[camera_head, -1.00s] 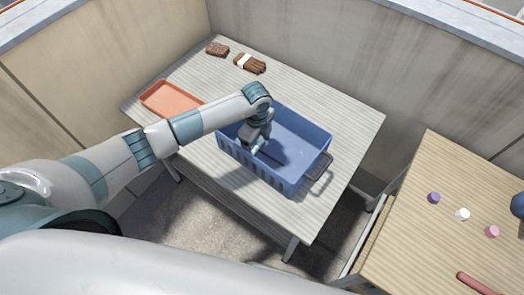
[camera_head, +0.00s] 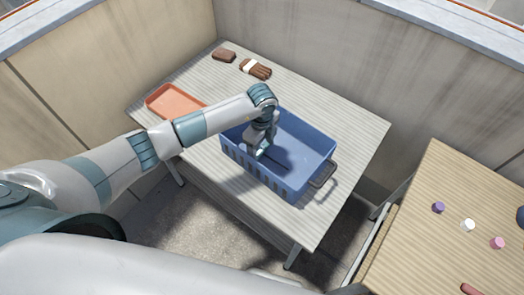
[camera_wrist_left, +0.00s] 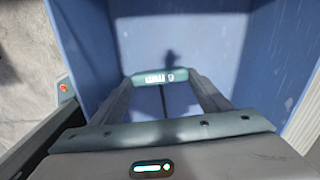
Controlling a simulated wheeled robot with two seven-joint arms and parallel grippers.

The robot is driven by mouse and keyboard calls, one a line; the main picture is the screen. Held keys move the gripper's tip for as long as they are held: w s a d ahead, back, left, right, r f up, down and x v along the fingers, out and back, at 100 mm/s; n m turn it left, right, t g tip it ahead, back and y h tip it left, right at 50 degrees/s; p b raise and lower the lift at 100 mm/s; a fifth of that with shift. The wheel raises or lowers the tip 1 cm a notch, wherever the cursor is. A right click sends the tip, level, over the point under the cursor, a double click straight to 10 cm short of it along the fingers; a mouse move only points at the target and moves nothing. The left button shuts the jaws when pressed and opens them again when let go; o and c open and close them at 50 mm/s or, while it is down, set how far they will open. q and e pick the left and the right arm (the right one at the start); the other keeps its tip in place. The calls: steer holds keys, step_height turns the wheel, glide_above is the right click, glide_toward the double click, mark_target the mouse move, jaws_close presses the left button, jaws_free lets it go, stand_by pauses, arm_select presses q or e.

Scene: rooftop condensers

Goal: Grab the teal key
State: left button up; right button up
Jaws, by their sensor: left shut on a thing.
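My left gripper (camera_head: 258,151) reaches down into the blue crate (camera_head: 262,176) on the light wooden table. In the left wrist view its two fingers (camera_wrist_left: 162,80) close on a small teal piece with pale marks, which I take to be the teal key (camera_wrist_left: 153,77). Its full shape is hidden. In the head view the gripper and arm cover the key. The crate's blue walls surround the fingers in the wrist view. My right gripper is in neither view.
An orange tray (camera_head: 174,101) lies left of the crate. A brown block (camera_head: 224,55) and a banded brown bundle (camera_head: 256,69) lie at the back. A second table at right holds purple (camera_head: 438,207), white (camera_head: 468,225) and pink (camera_head: 497,243) pieces. Walls stand behind.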

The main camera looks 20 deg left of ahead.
arm_select(q)
step_height(320, 180, up, 17)
steer(key=b, duration=0.3)
steer(key=shift+f, duration=0.2)
stand_by(0.4)
